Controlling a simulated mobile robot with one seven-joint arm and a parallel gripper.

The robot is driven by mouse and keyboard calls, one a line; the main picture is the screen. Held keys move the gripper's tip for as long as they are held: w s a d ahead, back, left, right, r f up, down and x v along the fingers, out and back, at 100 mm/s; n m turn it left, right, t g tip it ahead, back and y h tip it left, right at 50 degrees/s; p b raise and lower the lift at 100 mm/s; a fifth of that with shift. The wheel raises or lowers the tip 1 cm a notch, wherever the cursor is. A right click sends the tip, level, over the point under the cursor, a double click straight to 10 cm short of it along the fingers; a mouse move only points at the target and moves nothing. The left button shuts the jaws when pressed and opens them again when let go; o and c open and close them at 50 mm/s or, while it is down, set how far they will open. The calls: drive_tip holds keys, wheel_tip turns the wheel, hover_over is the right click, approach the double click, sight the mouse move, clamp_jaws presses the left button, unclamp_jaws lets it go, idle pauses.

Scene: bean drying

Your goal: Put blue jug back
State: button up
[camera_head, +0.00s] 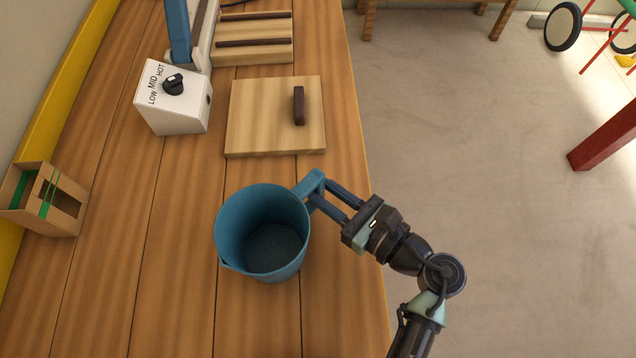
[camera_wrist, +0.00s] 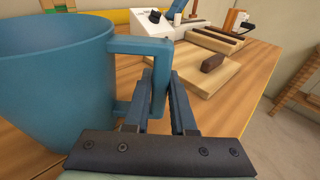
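The blue jug (camera_head: 232,232) is upright over the wooden worktop in the head view, its open mouth facing up. Its inside has a dark bottom, and I cannot tell whether anything is in it. Its handle points to the upper right. My gripper (camera_head: 318,192) comes from the right with one finger on each side of the handle. In the wrist view the jug (camera_wrist: 55,75) fills the left side, and the handle (camera_wrist: 160,75) sits between the fingers, which look closed on it. The jug's base is hidden there, so I cannot tell whether it touches the worktop.
The wooden worktop (camera_head: 175,290) is clear around the jug. Beyond it lie a square wooden board (camera_head: 262,115) with a dark handle and a white box (camera_head: 180,118) with a heat dial. A cardboard holder (camera_head: 62,215) stands at left. Open floor (camera_head: 470,150) lies right.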

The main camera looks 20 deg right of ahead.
drive_tip(key=o, duration=0.4)
